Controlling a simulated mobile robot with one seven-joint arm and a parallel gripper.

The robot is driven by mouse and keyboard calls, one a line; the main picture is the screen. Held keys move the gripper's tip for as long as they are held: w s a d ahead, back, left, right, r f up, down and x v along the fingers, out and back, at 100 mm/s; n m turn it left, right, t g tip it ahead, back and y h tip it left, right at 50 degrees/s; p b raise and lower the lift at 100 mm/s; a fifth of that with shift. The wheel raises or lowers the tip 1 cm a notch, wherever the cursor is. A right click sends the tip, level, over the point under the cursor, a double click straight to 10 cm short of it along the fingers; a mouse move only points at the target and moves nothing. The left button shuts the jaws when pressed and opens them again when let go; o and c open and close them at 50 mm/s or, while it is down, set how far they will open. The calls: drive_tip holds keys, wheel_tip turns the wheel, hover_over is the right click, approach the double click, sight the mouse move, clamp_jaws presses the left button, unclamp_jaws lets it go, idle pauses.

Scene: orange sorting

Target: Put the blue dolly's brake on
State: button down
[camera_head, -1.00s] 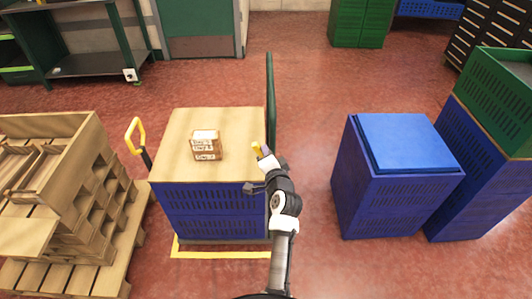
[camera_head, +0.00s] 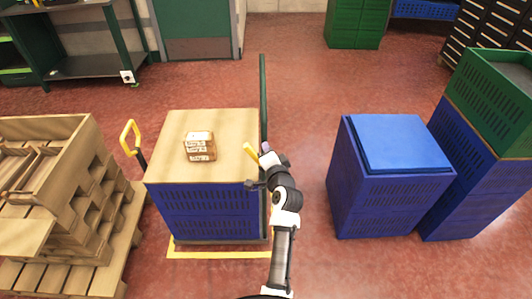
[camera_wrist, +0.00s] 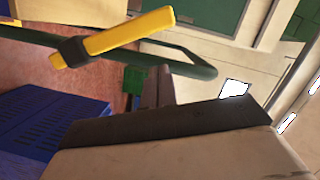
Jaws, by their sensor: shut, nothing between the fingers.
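The dolly bears blue crates (camera_head: 205,212) topped by a tan board, with a green tubular handle (camera_head: 263,85) upright at its right side. A yellow lever (camera_head: 250,149) sits at the handle, tilted up to the left. In the wrist view the lever (camera_wrist: 125,37) shows with a dark clamp at its lower end, close to the green tube (camera_wrist: 190,60). My gripper (camera_head: 266,148) is shut and empty, just right of the lever. I cannot tell whether they touch. The wheels and brake parts below are hidden.
A small labelled carton (camera_head: 199,147) sits on the board. Wooden pallets and crates (camera_head: 75,190) stand at the left, beside a yellow loop handle (camera_head: 131,134). A lidded blue crate stack (camera_head: 385,195) stands right, with open red floor between. Yellow floor tape (camera_head: 215,254) runs along the dolly's front.

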drive_tip(key=b+v, duration=0.3)
drive_tip(key=v, duration=0.7)
drive_tip(key=shift+d+r, duration=0.25)
